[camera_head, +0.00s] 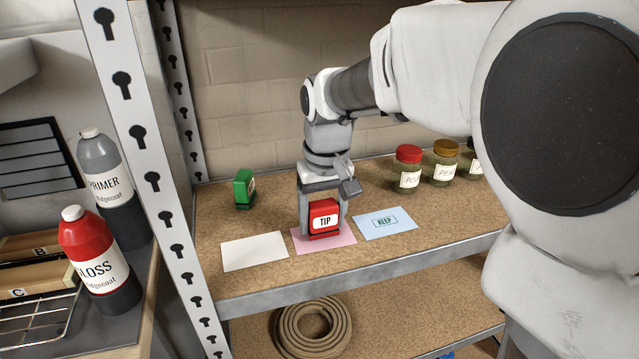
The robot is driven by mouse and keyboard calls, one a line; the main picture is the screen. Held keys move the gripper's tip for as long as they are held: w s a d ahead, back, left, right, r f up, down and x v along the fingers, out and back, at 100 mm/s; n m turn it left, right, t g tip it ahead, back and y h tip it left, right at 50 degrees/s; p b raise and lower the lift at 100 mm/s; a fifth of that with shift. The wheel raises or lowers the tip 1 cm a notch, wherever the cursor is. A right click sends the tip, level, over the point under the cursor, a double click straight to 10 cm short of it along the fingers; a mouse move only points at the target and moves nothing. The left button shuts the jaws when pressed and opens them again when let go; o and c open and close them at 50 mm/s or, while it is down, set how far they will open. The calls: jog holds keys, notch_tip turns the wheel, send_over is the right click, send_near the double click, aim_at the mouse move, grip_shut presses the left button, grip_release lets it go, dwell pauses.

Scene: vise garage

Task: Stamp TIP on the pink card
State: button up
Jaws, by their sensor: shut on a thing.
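The red stamp (324,213) has a white label reading TIP. My gripper (322,212) is shut on it, with a finger on each side. The stamp is upright over the pink card (340,239), and its base appears to be at the card; I cannot tell whether they touch. The stamp hides part of the card, and any mark under it is hidden. The pink card lies flat on the shelf between a white card (254,251) and a light blue card (385,222).
A green stamp (243,189) stands at the back left of the shelf (275,213). Several jars, one with a red lid (408,169), stand at the right. A metal upright (152,150) edges the left side. A coiled hose (312,328) lies on the lower shelf.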

aim_at(322, 201)
jog(key=shift+f, duration=0.35)
dwell(0.6)
jog(key=shift+r, duration=0.1)
notch_tip(322, 201, up, 7)
jog(key=p, duration=0.6)
jog(key=shift+w+r, duration=0.1)
dwell(0.7)
